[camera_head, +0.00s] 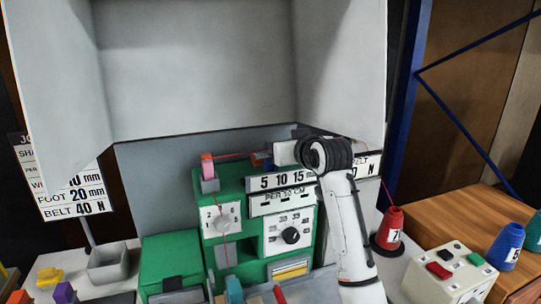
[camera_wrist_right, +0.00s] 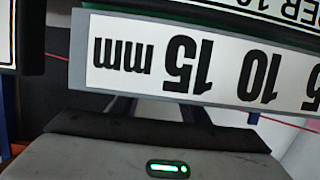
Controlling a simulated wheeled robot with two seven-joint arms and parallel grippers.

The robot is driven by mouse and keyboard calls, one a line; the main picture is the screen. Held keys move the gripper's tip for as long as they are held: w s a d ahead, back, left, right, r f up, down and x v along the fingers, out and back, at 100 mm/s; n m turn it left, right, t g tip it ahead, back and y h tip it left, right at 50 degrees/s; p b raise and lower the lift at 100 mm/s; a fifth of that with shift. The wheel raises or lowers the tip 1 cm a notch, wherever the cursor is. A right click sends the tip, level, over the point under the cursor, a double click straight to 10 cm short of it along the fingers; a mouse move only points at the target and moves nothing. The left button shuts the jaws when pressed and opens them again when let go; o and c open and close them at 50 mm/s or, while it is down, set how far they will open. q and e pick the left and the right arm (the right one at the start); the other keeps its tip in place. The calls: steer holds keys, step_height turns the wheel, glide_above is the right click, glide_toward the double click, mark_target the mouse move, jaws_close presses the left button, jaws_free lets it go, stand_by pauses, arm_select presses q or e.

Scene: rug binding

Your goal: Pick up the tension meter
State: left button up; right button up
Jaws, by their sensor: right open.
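I cannot pick out a tension meter for certain in either view. The green machine (camera_head: 188,258) stands in the middle with dials and a "5 10 15" scale plate (camera_head: 281,181). My right arm rises in front of the machine's right side, and its gripper is largely hidden in the head view. In the right wrist view my right gripper (camera_wrist_right: 158,108) is open, nothing visible between its fingers, close to the upside-down "5 10 15 mm" plate (camera_wrist_right: 180,62). My left gripper is out of view.
A red spool (camera_head: 389,232) stands right of my arm. A white button box (camera_head: 449,272) and a blue spool (camera_head: 507,243) are at the lower right. A job card (camera_head: 72,195) and grey bin (camera_head: 108,263) are at left. A large grey hood (camera_head: 200,70) overhangs the machine.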

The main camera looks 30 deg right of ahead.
steer(key=shift+x, duration=0.9)
jaws_close()
